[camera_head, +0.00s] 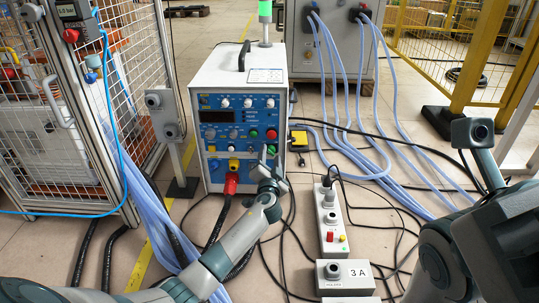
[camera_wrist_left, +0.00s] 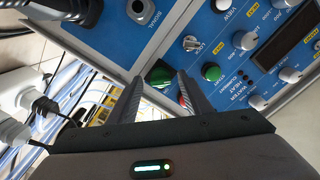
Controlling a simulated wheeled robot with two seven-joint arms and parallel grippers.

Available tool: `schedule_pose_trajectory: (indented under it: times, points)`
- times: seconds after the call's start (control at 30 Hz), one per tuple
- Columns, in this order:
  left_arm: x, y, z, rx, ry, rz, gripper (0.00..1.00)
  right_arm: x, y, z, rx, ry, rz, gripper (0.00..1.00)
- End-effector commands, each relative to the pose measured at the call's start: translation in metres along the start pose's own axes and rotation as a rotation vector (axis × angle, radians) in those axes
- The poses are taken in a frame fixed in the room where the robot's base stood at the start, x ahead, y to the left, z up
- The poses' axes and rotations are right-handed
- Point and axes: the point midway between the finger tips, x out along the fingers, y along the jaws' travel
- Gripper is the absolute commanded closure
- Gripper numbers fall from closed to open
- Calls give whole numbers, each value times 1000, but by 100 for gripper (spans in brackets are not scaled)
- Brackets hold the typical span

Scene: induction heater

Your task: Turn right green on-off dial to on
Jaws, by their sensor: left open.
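The heater's blue control panel (camera_head: 240,128) faces me in the head view. The right green dial (camera_head: 271,150) sits low on its right side, below a red knob (camera_head: 271,134). Another green knob (camera_head: 253,134) is left of the red one. My left gripper (camera_head: 268,161) is open just in front of the right green dial. The red knob is mostly hidden behind one finger. My right arm shows at the right, but its gripper is not visible.
A red connector (camera_head: 231,182) with black cables leaves the panel's bottom. A switch box (camera_head: 331,222) and a box marked 3 A (camera_head: 346,275) lie on the floor to the right. A wire-mesh cage (camera_head: 135,60) stands at the left. Blue hoses (camera_head: 350,140) run across the floor.

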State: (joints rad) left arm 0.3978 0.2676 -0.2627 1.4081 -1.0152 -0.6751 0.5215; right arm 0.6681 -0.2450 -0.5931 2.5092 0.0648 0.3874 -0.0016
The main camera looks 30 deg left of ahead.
Motion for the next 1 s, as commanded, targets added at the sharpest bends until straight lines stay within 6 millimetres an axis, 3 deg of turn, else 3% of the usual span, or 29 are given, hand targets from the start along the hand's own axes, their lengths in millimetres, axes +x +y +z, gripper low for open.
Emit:
schedule_pose_trajectory:
  times: [0.17,0.37,0.73,1.0]
  points:
    - [0,0,0,0,0,0,55,0,0,0,0,-1,0,47]
    - [0,0,0,0,0,0,97,0,0,0,0,-1,0,47]
    - [0,0,0,29,0,0,96,2,0,0,0,0,0,47]
    - [0,-2,-1,149,-2,0,96,7,3,3,-4,0,5,47]
